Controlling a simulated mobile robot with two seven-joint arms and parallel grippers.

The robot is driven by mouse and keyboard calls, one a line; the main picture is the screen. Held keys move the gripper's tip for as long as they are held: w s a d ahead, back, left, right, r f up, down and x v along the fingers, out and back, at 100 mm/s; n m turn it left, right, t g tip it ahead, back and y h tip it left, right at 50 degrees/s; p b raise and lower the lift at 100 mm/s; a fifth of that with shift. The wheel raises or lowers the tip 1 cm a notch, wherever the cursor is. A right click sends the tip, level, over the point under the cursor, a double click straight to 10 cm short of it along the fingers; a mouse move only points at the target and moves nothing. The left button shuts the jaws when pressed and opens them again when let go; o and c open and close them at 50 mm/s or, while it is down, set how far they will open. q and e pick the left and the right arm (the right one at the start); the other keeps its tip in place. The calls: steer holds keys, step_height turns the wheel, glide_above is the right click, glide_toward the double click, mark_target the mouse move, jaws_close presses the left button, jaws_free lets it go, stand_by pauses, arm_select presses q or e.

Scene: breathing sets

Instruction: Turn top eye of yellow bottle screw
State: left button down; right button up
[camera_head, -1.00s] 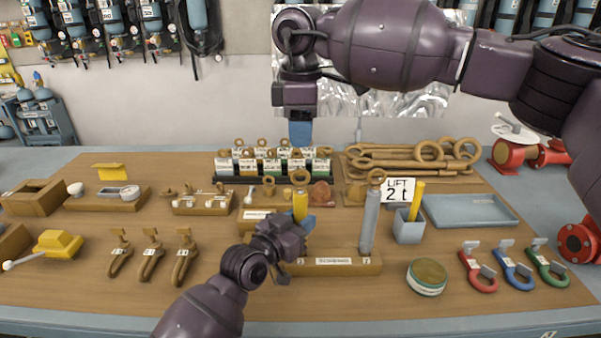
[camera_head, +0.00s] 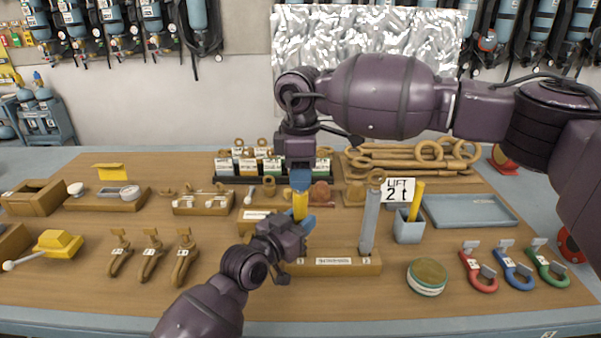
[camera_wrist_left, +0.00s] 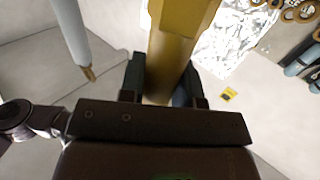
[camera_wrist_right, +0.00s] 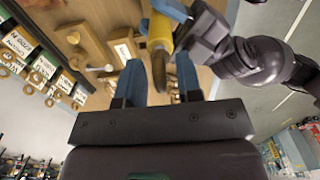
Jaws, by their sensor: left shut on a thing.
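The yellow bottle screw (camera_head: 300,206) stands upright at the left end of the wooden stand (camera_head: 345,270). My left gripper (camera_head: 304,224) is shut on its yellow body, which also shows between the fingers in the left wrist view (camera_wrist_left: 178,50). My right gripper (camera_head: 300,180) points down from above at the top of the screw. In the right wrist view the brown top eye (camera_wrist_right: 158,72) is edge-on between the two blue fingers, with a gap on each side. The right gripper is open. In the head view the top eye is hidden by the right gripper.
A grey bottle screw (camera_head: 370,222) stands upright at the stand's right end. Behind are labelled eye bolts (camera_head: 262,168) in a rack and brown fittings (camera_head: 321,193). A grey cup (camera_head: 409,230) and a round tin (camera_head: 427,276) are to the right.

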jaws_close()
steer(key=shift+n, duration=0.4)
